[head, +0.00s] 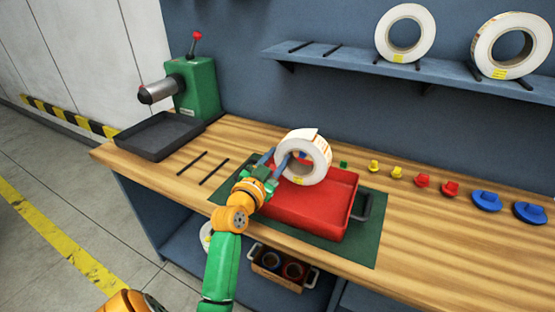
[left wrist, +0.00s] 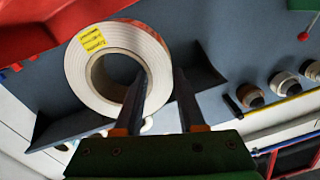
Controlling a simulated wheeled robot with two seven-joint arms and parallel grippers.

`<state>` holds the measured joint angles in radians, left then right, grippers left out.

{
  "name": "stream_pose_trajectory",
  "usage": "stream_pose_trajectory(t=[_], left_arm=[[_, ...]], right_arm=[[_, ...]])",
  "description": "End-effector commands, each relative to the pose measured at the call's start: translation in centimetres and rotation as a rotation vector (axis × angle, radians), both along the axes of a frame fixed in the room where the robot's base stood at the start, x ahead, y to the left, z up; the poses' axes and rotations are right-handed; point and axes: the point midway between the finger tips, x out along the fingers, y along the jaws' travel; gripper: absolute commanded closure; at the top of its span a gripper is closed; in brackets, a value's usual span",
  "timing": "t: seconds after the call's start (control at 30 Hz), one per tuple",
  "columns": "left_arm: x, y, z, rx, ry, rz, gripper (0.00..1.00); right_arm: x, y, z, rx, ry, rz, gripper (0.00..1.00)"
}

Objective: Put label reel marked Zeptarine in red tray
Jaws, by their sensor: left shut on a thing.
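A white label reel (head: 320,160) with a yellow label is held up over the red tray (head: 310,222). The tray sits on a green mat (head: 362,245) on the wooden bench. My left gripper (head: 272,163) is shut on the reel's ring at its left side. In the left wrist view the reel (left wrist: 80,70) shows its yellow label, whose print is too small to read. There, one finger of my left gripper (left wrist: 160,85) reaches into the reel's hole and the other lies outside the ring. My right gripper is not in view.
Two more reels stand on the wall shelf (head: 340,55), one left (head: 425,45) and one right (head: 485,52). A green machine (head: 197,90) and a dark tray (head: 158,137) are at the back left. Several small coloured pieces line the bench right of the tray.

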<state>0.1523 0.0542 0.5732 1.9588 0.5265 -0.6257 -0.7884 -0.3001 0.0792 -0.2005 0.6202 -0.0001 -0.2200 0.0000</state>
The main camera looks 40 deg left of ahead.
Motion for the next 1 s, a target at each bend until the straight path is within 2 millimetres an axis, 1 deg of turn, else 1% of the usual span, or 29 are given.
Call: stream_pose_trajectory(t=[0.03,0.3,0.43,0.5,0.6,0.83,0.87,0.9,0.97,1.0], left_arm=[[0.0,0.0,-1.1,-0.001,-0.005,0.001,1.00],[0.0,0.0,-4.3,-0.001,-0.006,0.000,1.00],[0.0,0.0,-5.7,0.001,-0.004,0.001,1.00],[0.0,0.0,-6.3,0.001,-0.004,0.000,1.00],[0.0,0.0,-6.6,0.002,-0.004,0.001,1.00],[0.0,0.0,-6.5,0.001,-0.004,0.001,1.00],[0.0,0.0,-6.5,0.001,-0.004,0.001,0.58],[0.0,0.0,-6.5,0.001,-0.004,0.001,0.47],[0.0,0.0,-6.5,0.001,-0.004,0.001,0.31],[0.0,0.0,-6.5,0.001,-0.003,0.000,0.26]], right_arm=[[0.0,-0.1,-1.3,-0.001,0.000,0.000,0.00],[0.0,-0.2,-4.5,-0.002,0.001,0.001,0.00],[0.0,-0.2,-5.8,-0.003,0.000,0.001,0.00],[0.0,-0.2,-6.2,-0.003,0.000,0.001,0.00],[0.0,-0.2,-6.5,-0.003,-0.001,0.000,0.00],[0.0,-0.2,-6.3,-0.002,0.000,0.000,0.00],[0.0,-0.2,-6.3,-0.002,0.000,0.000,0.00],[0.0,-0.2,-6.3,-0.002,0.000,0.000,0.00],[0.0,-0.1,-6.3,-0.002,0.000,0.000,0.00],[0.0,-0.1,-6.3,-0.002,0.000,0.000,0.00]])
